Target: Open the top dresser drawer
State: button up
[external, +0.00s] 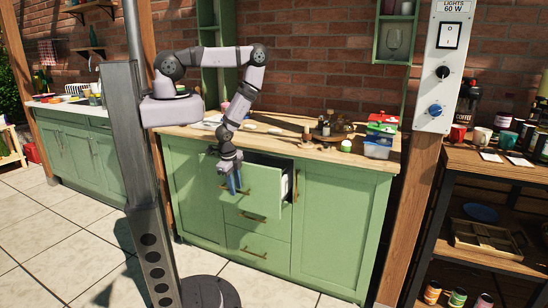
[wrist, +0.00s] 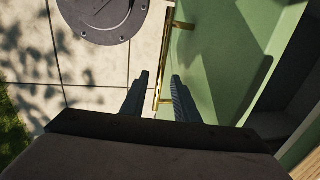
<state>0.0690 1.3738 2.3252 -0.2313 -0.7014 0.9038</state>
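The green top drawer (external: 262,190) of the dresser (external: 340,215) stands pulled out, and a dark gap shows behind its front. Its green front (wrist: 225,50) also shows in the wrist view, with the dark interior to the right. My gripper (external: 236,188) is in front of the drawer's left part, fingers pointing down. In the wrist view my gripper (wrist: 159,76) has its two dark fingers apart, with the brass drawer handle (wrist: 168,45) running between them. Clear space shows beside the handle; I cannot tell whether a finger touches it.
Two shut drawers (external: 258,247) lie below. The wooden worktop (external: 285,147) holds dishes, a tray with bottles and coloured boxes (external: 379,146). A post with a switch panel (external: 443,65) and a shelf unit (external: 490,225) stand at the right. The tiled floor in front is clear.

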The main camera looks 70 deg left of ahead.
grip_shut()
jog(key=shift+s+d, duration=1.7)
jog(key=shift+d, duration=0.1)
grip_release()
jog(key=shift+r, duration=0.1)
notch_tip(320, 180, up, 7)
jog(key=s+p, duration=0.1)
jog(key=p, duration=0.4)
jog(key=shift+d+p, duration=0.4)
jog(key=shift+d, duration=0.05)
